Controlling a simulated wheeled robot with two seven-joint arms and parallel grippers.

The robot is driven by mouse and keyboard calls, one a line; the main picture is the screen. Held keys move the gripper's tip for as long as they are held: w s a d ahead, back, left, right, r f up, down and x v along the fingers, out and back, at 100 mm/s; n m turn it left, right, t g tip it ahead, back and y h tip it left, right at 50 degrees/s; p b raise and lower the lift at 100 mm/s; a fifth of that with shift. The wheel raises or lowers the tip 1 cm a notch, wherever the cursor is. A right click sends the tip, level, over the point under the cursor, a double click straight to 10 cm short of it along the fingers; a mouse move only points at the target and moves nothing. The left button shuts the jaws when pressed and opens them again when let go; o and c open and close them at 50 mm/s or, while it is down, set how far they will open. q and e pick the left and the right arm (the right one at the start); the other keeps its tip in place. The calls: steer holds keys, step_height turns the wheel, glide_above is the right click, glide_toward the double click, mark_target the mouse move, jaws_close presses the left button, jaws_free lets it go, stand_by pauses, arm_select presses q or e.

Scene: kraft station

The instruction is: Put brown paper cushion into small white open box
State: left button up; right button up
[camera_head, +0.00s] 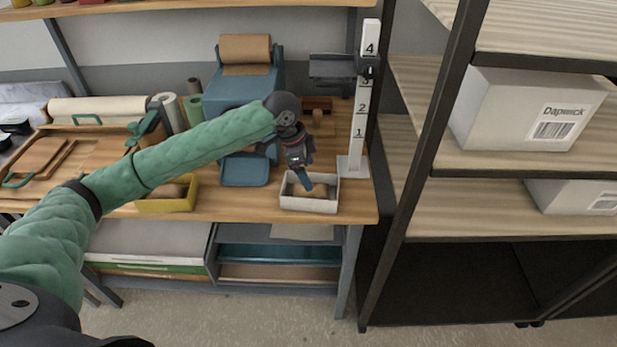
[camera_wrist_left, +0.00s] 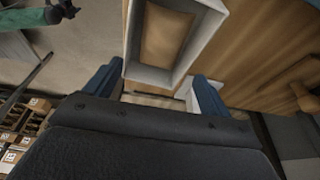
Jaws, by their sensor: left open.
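The small white open box (camera_head: 284,203) stands at the front edge of the wooden bench, right of the middle. Brown paper, apparently the cushion (camera_head: 320,190), lies inside its walls. The box (camera_wrist_left: 193,50) also shows in the left wrist view, with a flat brown surface (camera_wrist_left: 165,35) inside. My left gripper (camera_head: 306,184) is over the box, pointing down, with its fingers apart and nothing between them. In the left wrist view its two blue fingers (camera_wrist_left: 155,90) are spread. A green-sleeved arm with a dark gripper (camera_wrist_left: 62,10), seemingly my right, shows at the top left; its jaws are unclear.
A yellow bin (camera_head: 165,206) with brown items stands left of the box. A blue paper dispenser (camera_head: 246,90) is behind. A white numbered post (camera_head: 361,110) stands close right of the box, and a dark-framed shelf (camera_head: 430,150) with cartons is further right.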

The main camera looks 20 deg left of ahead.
arm_select(q)
steer(key=w+b+v, duration=0.1)
steer(key=b+v, duration=0.1)
steer(key=v, duration=0.8)
steer(key=shift+s, duration=0.5)
arm_select(e)
step_height(320, 180, up, 6)
steer(key=w+a, duration=0.1)
steer(key=w, duration=0.1)
steer(key=shift+w+a, duration=0.25)
arm_select(q)
steer(key=shift+a, duration=0.1)
steer(key=shift+s, duration=0.1)
arm_select(e)
steer(key=shift+w, duration=0.1)
